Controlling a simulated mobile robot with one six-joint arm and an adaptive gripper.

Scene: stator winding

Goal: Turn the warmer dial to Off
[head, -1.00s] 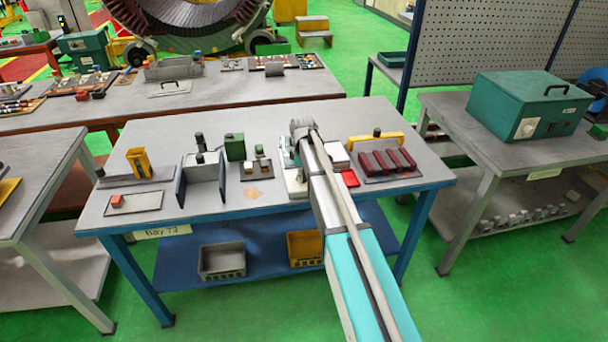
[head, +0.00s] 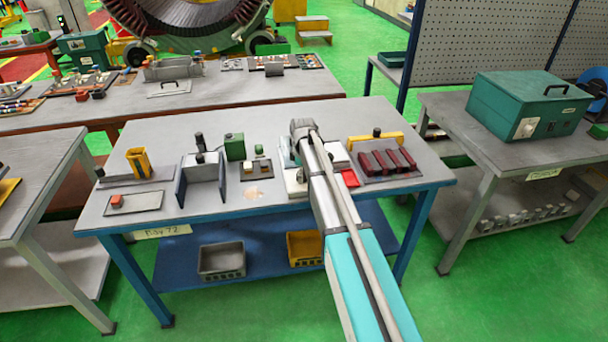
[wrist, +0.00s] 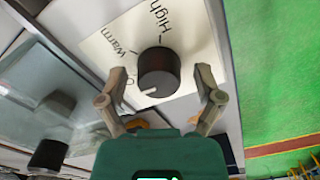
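The warmer dial (wrist: 158,70) is a round black knob on a cream plate (wrist: 103,48) in the wrist view. Its white pointer mark is at the knob's lower left. The plate reads "High" and "warm"; a third label, starting with what looks like "O", is partly hidden beside the left finger. The pointer is on that third label's side, but I cannot tell whether it lines up exactly. My gripper (wrist: 162,82) is open, one finger on each side of the knob, with visible gaps. In the head view my arm covers the gripper and dial area.
The blue-legged table (head: 120,222) also holds a green box (head: 235,147), a grey fixture (head: 203,172), dark red blocks (head: 387,161) and a yellow-handled piece (head: 376,137) close to my arm. A teal box (head: 525,103) stands on the right-hand table.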

